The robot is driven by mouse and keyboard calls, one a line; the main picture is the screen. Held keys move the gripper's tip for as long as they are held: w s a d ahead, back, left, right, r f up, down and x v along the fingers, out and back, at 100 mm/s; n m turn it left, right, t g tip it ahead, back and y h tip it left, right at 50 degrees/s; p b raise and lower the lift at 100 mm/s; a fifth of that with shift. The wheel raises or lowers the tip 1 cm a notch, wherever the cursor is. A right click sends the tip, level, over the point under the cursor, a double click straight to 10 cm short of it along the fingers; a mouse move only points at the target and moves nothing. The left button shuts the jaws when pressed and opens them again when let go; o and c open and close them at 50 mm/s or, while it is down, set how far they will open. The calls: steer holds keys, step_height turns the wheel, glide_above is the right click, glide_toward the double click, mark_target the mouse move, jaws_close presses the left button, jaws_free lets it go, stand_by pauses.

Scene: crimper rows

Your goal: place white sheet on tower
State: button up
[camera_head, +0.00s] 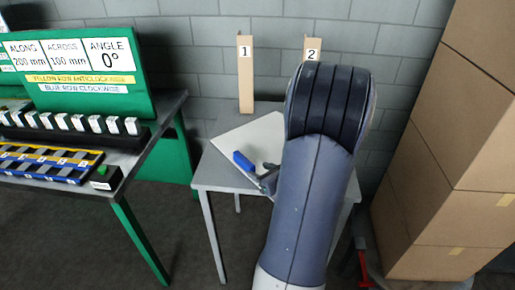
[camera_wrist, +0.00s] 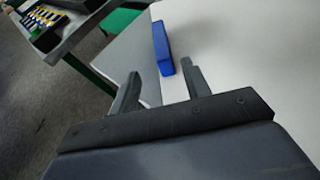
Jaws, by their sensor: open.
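A white sheet (camera_head: 255,138) lies flat on a small grey table (camera_head: 216,182) in the head view. It fills the right side of the wrist view (camera_wrist: 245,50). A blue block (camera_head: 243,161) lies on the sheet near its left side, and it also shows in the wrist view (camera_wrist: 162,47). My gripper (camera_head: 268,174) is low over the sheet beside the blue block. In the wrist view its two fingers (camera_wrist: 161,76) are apart with nothing held between them. Tan uprights marked 1 (camera_head: 246,75) and 2 (camera_head: 311,48) stand at the table's back; I cannot tell whether either is the tower.
A bench (camera_head: 150,125) with a green sign (camera_head: 85,75), a row of white-faced pieces (camera_head: 85,122) and a yellow-and-blue rack (camera_head: 45,160) stands left. Stacked cardboard boxes (camera_head: 445,190) stand close on the right. A grey block wall is behind. My arm hides the table's right part.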

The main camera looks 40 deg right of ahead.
mark_target(251, 167)
steer(key=x, duration=0.5)
steer(key=shift+r+p+x, duration=0.2)
steer(key=shift+p+x, duration=0.2)
steer(key=shift+x, duration=0.95)
steer(key=shift+r+p+x, duration=0.15)
steer(key=shift+p+x, duration=0.2)
steer(key=shift+x, duration=1)
steer(key=shift+w+d, duration=0.1)
steer(key=shift+d, duration=0.05)
steer(key=shift+c, duration=0.5)
jaws_close()
